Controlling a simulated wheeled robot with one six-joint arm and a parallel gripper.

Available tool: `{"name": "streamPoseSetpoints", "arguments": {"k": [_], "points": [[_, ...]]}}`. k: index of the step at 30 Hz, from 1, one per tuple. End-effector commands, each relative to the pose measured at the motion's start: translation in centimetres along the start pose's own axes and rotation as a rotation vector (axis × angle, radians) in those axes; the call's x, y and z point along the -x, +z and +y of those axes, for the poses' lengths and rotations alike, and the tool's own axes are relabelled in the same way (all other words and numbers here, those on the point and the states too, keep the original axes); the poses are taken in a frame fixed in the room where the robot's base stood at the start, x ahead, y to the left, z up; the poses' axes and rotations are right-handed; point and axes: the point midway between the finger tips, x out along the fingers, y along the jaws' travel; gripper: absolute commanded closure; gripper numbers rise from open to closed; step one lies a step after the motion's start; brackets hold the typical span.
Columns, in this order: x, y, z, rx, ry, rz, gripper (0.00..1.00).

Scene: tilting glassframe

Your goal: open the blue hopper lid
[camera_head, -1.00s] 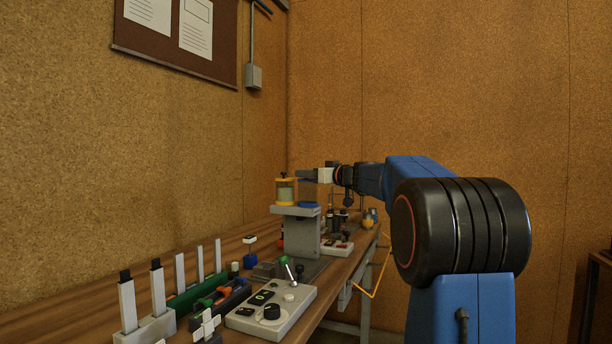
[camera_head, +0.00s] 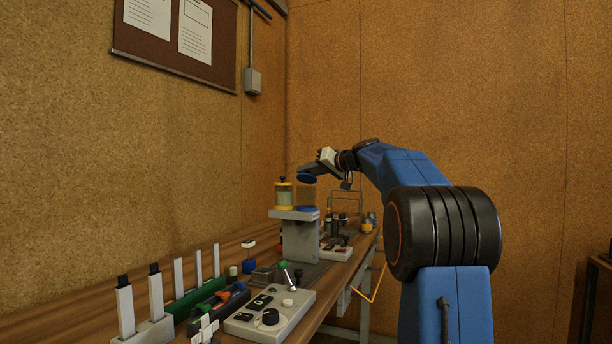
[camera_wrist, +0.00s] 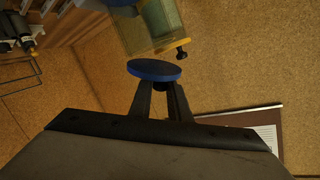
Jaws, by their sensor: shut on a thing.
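My gripper (camera_head: 321,172) is shut on the blue hopper lid (camera_head: 307,178), a round blue disc. The lid is tilted and held in the air above the blue hopper (camera_head: 306,197), apart from it. The hopper has a see-through body on a blue base on top of the grey machine. In the wrist view the fingers (camera_wrist: 163,88) grip under the lid (camera_wrist: 154,69), where a dark knob is partly hidden.
A yellow-capped glass hopper (camera_head: 284,195) stands just left of the blue one. The grey machine stand (camera_head: 300,238) carries both. A control box (camera_head: 270,315) and upright white bars (camera_head: 158,290) stand nearer on the wooden bench. The air above the hoppers is free.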

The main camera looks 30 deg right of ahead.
Motion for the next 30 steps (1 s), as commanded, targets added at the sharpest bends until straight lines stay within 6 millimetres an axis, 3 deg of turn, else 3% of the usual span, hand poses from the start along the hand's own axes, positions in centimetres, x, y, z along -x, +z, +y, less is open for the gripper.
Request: {"name": "streamPoseSetpoints", "arguments": {"k": [16,30], "points": [[-0.8,-2.3,2.0,-0.472,0.001,-0.195,1.0],[-1.5,-3.1,3.7,-0.807,0.001,-0.333,1.0]]}}
